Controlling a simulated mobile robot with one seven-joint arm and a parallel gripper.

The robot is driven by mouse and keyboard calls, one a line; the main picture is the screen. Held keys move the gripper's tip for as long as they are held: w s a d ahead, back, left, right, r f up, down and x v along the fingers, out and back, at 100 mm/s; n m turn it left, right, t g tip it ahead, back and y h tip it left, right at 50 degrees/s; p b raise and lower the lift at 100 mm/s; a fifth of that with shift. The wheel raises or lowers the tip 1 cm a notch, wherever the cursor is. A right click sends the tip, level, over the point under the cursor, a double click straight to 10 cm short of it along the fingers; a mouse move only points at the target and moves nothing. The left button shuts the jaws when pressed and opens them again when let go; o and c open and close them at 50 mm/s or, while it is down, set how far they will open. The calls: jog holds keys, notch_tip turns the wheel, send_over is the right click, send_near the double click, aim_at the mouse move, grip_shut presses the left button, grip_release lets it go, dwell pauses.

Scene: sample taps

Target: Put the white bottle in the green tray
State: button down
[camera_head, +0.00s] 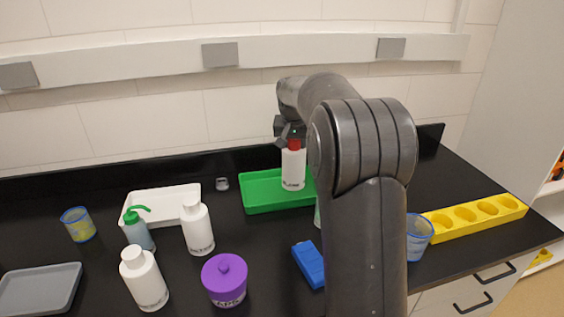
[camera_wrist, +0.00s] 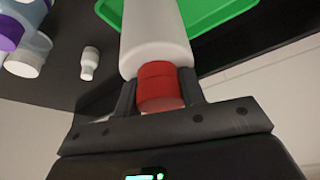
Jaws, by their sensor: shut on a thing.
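A white bottle (camera_head: 293,170) with a red cap is held upright in the head view, at the green tray (camera_head: 258,194) near the back of the bench. My gripper (camera_head: 290,138) is shut on the red cap. The wrist view shows the cap between my two fingers (camera_wrist: 160,90), with the white body (camera_wrist: 155,35) beyond and part of the green tray (camera_wrist: 215,15) behind it. I cannot tell whether the bottle's base touches the tray floor. My arm hides the right part of the tray in the head view.
Two white-capped bottles (camera_head: 197,228) (camera_head: 144,280), a green-topped wash bottle (camera_head: 138,230) and a purple-lidded jar (camera_head: 225,280) stand to the left. A white tray (camera_head: 165,204) is behind them. A blue box (camera_head: 309,264), blue cup (camera_head: 418,238) and yellow rack (camera_head: 470,218) are nearer the right.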

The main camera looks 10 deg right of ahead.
jog(key=w+a+f, duration=0.2)
jog(key=a+f, duration=0.1)
jog(key=f, duration=0.3)
jog(key=shift+w+f, duration=0.15)
jog(key=shift+w, duration=0.05)
jog(key=shift+a+f, duration=0.1)
jog(key=c, duration=0.9)
grip_release()
jog(key=v, duration=1.2)
jog(key=s+a+r+n+y, duration=0.1)
jog(key=s+r, duration=0.1)
jog(key=s, duration=0.8)
jog(key=s+a+r+n, duration=0.1)
jog(key=s+r, duration=0.1)
jog(key=s, duration=0.8)
jog(key=s+f, duration=0.2)
jog(key=s, duration=0.4)
jog(key=s+a+f+n+t, duration=0.1)
jog(key=s+f, duration=0.2)
jog(key=s, duration=0.4)
jog(key=s+f+n, duration=0.1)
jog(key=s+f, duration=0.2)
jog(key=s, duration=0.4)
jog(key=shift+a+f+y, duration=0.1)
jog(key=shift+a+y, duration=0.3)
